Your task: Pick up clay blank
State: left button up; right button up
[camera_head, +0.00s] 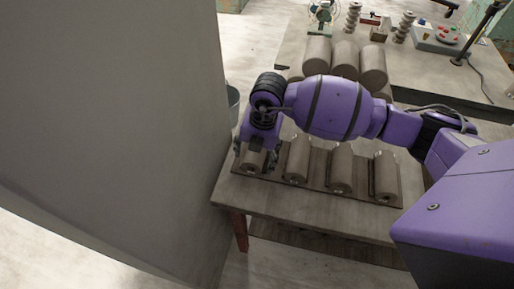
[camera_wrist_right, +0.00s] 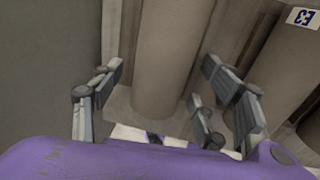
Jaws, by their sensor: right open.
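Several grey-brown clay blanks lie side by side on a wooden board on the near table; one near the middle is the clay blank (camera_head: 297,160). My right gripper (camera_head: 252,156) is over the leftmost clay blank (camera_head: 254,160), at the board's left end, and partly hides it. In the right wrist view, a clay blank (camera_wrist_right: 167,50) runs between the spread fingers of my right gripper (camera_wrist_right: 165,100). The fingers stand apart on both sides of it, with gaps visible. Contact is not apparent. My left gripper is not in view.
Larger clay cylinders (camera_head: 344,60) are stacked behind my right arm. A wide grey surface (camera_head: 120,110) stands close on the left of the table (camera_head: 300,207). A back table (camera_head: 440,75) holds a control box (camera_head: 436,38) and small items. A label (camera_wrist_right: 303,18) shows at the upper right.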

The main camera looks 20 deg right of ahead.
jog(key=c, duration=1.6)
jog(key=shift+r, duration=0.1)
grip_shut()
jog(key=shift+w+r, duration=0.1)
jog(key=shift+r, duration=0.5)
jog(key=s+d+r, duration=0.4)
jog(key=s+r, duration=0.7)
jog(key=s, duration=0.2)
jog(key=shift+s+r, duration=0.3)
jog(key=shift+r, duration=0.05)
